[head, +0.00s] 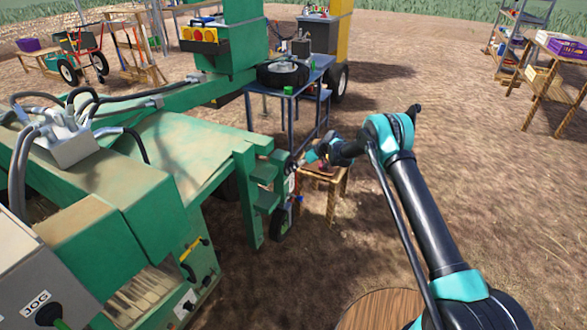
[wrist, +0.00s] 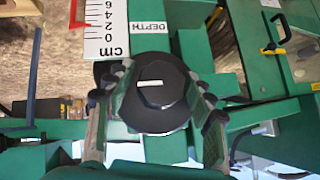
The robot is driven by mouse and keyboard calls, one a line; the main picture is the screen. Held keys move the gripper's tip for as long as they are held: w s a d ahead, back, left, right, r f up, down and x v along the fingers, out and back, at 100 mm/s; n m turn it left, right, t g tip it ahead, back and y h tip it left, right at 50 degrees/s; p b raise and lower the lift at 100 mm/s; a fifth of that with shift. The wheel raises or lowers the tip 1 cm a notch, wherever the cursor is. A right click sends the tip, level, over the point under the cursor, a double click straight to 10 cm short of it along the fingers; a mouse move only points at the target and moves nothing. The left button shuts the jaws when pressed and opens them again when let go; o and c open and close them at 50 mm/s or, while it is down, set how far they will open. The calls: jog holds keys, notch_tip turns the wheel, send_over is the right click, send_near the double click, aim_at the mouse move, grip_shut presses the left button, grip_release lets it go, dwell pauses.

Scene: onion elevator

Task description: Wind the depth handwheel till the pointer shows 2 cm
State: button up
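The depth handwheel (wrist: 155,110) is a dark, many-sided knob with a white mark, in the middle of the wrist view. My gripper (wrist: 160,92) has one finger on each side of it, and both fingers appear to touch its rim. In the head view my gripper (head: 308,158) reaches the green machine's front post, where the wheel is mostly hidden. A white cm scale (wrist: 106,28) stands beside the wheel, next to the DEPTH label (wrist: 148,27). The red pointer (wrist: 76,22) is at the scale's left edge, around the 2 to 4 marks; its exact reading is too small to tell.
The green machine (head: 180,150) fills the left of the head view. A small wooden stool (head: 325,180) stands behind my gripper, and a blue table (head: 297,95) farther back. Shelves and a bench (head: 560,60) are at the far right. Bare soil lies open to the right.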

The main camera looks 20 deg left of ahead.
dwell(0.3)
jog(key=v, duration=1.2)
jog(key=s+d+r+m+t+h, duration=0.1)
jog(key=s+d+r+m, duration=0.3)
jog(key=d, duration=0.6)
jog(key=s+d+r+m+t+h, duration=0.1)
jog(key=s+d+r+t+h, duration=0.1)
jog(key=s+d+r, duration=0.55)
jog(key=s+d+r+m+t+h, duration=0.1)
jog(key=s+d+r+m, duration=0.2)
jog(key=d, duration=0.9)
jog(key=s+d+f+m+h, duration=0.1)
jog(key=s+d+m, duration=0.1)
jog(key=s+d, duration=0.5)
jog(key=s+d+m+t+h, duration=0.1)
jog(key=s+d+m+h, duration=0.1)
jog(key=s+d, duration=0.5)
jog(key=s+d+f+m+h, duration=0.1)
jog(key=s+d, duration=0.5)
jog(key=s, duration=0.7)
jog(key=shift+s+d+f+m+t+h, duration=0.1)
jog(key=shift+d+f+m+t+h, duration=0.15)
jog(key=shift+m, duration=0.45)
jog(key=shift+s+d+f+m+t+h, duration=0.15)
jog(key=shift+m+h, duration=0.2)
jog(key=shift+m, duration=0.35)
